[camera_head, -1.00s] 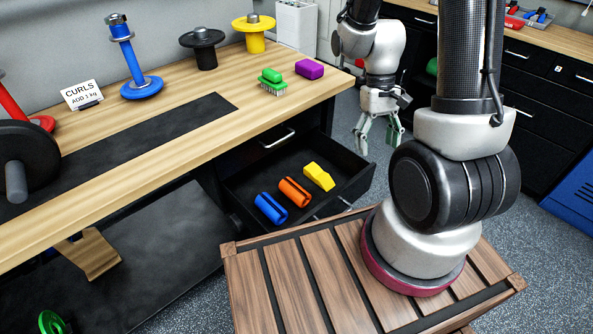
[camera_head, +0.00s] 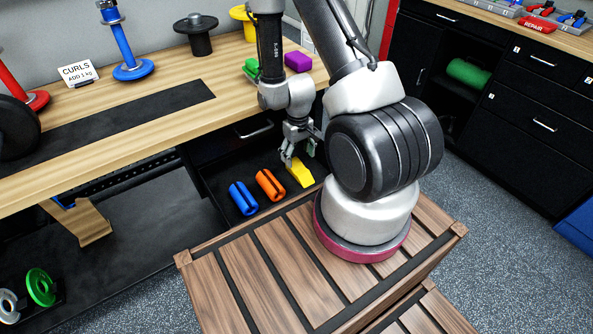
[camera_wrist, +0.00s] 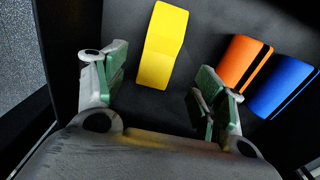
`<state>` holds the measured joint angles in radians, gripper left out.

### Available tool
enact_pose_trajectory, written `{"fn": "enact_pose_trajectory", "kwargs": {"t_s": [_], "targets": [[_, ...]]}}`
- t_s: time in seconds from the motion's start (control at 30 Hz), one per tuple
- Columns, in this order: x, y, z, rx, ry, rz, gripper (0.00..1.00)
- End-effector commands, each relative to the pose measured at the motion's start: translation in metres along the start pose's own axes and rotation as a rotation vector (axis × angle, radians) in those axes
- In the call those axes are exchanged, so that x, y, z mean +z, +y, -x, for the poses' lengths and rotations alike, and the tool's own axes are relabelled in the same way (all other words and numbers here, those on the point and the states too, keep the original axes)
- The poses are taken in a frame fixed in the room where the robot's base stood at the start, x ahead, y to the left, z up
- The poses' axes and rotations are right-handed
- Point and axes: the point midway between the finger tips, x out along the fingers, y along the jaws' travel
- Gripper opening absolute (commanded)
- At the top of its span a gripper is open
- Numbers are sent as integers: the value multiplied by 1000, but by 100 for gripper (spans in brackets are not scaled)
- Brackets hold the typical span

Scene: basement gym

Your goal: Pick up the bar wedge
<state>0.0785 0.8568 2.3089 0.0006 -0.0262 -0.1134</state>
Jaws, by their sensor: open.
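The bar wedge appears to be the yellow angled block (camera_head: 300,174) lying in the open black drawer. In the wrist view the yellow block (camera_wrist: 162,46) lies ahead of and between the open fingers, nearer the left one, and nothing touches it. My gripper (camera_head: 298,158) is over the drawer at the yellow block, pointing down. In the wrist view my gripper (camera_wrist: 160,95) is open and empty, with green pads on both fingers. The height gap between fingertips and block is hard to tell.
An orange grooved cylinder (camera_head: 269,184) and a blue one (camera_head: 243,198) lie left of the yellow block in the drawer (camera_head: 212,186). The wooden bench top (camera_head: 150,107) overhangs behind it. A purple block (camera_head: 298,62) and a green brush (camera_head: 252,66) sit at the bench corner.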

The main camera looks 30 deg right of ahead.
Motion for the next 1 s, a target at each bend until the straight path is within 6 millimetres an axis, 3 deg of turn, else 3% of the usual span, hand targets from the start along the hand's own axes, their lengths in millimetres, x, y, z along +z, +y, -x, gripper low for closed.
{"fn": "enact_pose_trajectory", "kwargs": {"t_s": [0.4, 0.7, 0.77, 1.0], "targets": [[1, 1, -60, -1, -5, 0, 70], [0, 1, -67, -1, -2, 0, 70], [0, 1, -67, -1, -2, 0, 62], [0, 1, -67, -1, -2, 0, 19]]}}
